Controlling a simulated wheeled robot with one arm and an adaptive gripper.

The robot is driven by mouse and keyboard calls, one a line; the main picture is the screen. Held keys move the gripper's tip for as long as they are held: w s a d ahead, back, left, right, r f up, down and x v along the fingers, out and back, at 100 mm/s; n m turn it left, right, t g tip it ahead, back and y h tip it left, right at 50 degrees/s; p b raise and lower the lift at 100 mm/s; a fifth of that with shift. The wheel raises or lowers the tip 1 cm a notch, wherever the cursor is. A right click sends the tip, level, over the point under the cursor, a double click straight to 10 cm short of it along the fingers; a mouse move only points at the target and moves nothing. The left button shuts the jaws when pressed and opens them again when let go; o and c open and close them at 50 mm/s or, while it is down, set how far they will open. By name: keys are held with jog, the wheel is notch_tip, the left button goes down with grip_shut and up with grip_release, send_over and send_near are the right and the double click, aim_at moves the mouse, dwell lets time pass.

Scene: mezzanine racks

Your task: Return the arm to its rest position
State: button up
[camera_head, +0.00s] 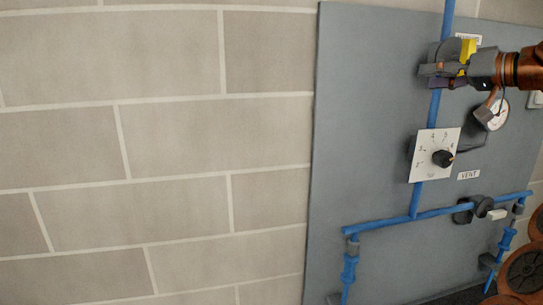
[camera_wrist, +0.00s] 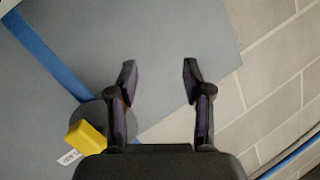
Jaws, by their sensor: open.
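My gripper (camera_head: 428,70) is at the upper right of the head view, in front of the grey panel (camera_head: 365,110), with its fingers toward the left. In the wrist view my gripper (camera_wrist: 159,68) has its two dark fingers well apart, with nothing between them. A yellow handle (camera_head: 468,48) on a grey round fitting shows just behind my gripper in the head view. In the wrist view the yellow handle (camera_wrist: 86,138) lies to the left of the left finger, outside the jaws. I cannot tell whether the finger touches the fitting.
The panel carries a blue pipe (camera_head: 448,20), a white dial plate with a black knob (camera_head: 443,158), a round gauge (camera_head: 492,114) and a VENT label (camera_head: 468,175). Brown wheel-like discs (camera_head: 525,270) stand at the lower right. The block wall (camera_head: 160,150) on the left is bare.

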jog(key=s+a+f+g, duration=0.4)
jog(key=a+f, duration=0.4)
jog(key=a, duration=0.3)
jog(key=s+a+f+g, duration=0.35)
jog(key=a+f, duration=0.35)
jog(key=a, duration=0.3)
jog(key=s+a+f+g+h, duration=0.2)
jog(key=s+a+f, duration=0.2)
jog(key=s+f, duration=0.3)
jog(key=s+d+f+g+h, duration=0.2)
jog(key=s+d+f+h, duration=0.1)
jog(key=s+f, duration=0.9)
jog(key=s+d+f+m+g+h, duration=0.1)
jog(key=s+d+f+g+h, duration=0.2)
jog(key=s+f, duration=0.9)
jog(key=s+d+h, duration=0.1)
jog(key=s, duration=0.2)
jog(key=shift+s+d+f, duration=0.15)
jog(key=shift+s+f, duration=0.1)
jog(key=shift+s, duration=0.1)
jog(key=shift+g, duration=0.25)
